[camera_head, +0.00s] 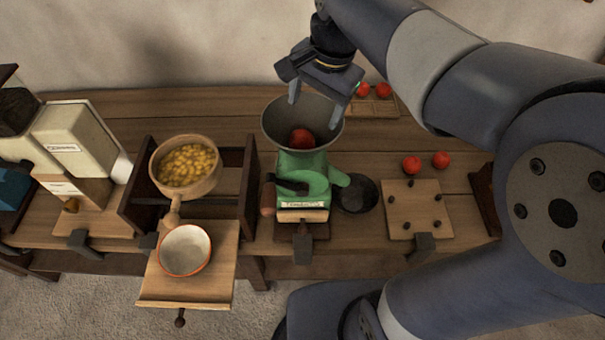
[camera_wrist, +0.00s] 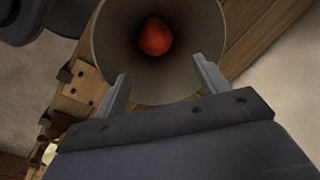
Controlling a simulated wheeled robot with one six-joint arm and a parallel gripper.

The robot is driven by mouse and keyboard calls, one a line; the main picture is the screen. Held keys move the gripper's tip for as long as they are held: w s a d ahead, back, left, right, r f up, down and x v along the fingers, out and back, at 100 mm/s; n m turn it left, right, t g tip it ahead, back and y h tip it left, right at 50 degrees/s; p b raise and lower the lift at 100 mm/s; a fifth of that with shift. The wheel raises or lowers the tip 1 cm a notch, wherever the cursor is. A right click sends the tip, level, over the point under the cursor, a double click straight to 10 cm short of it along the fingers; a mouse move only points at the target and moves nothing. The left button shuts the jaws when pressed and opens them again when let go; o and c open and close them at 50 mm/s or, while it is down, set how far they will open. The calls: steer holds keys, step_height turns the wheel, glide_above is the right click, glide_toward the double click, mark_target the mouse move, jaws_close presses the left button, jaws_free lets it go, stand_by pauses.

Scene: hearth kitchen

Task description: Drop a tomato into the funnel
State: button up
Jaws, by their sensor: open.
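A red tomato (camera_head: 302,138) lies inside the grey funnel (camera_head: 275,118) on top of a green hand-cranked mill (camera_head: 303,180). The wrist view also shows the tomato (camera_wrist: 155,38) deep in the funnel (camera_wrist: 110,50). My gripper (camera_head: 318,97) is over the funnel's mouth, with its two fingers apart and nothing between them. In the wrist view the fingertips (camera_wrist: 160,72) overlap the funnel's near rim; I cannot tell whether they touch it. Two tomatoes (camera_head: 411,164) (camera_head: 441,159) rest on the table to the right, and two more (camera_head: 363,89) (camera_head: 383,90) sit in a wooden tray at the back.
A pegged wooden board (camera_head: 418,222) and a dark round dish (camera_head: 356,194) are right of the mill. Left stand a pot of yellow pieces (camera_head: 187,165), a white bowl (camera_head: 185,250) on a pulled-out board, and a cream grinder (camera_head: 75,145). My arm covers the right side.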

step_height(320, 180, up, 11)
steer(key=s+d, duration=0.1)
steer(key=shift+s+d+f, duration=0.15)
steer(key=shift+d, duration=0.2)
steer(key=shift+f, duration=0.15)
step_height(320, 180, down, 10)
steer(key=w+a, duration=0.1)
steer(key=a, duration=0.1)
step_height(320, 180, up, 5)
steer(key=p, duration=0.5)
steer(key=shift+w+d, duration=0.15)
steer(key=shift+f, duration=0.1)
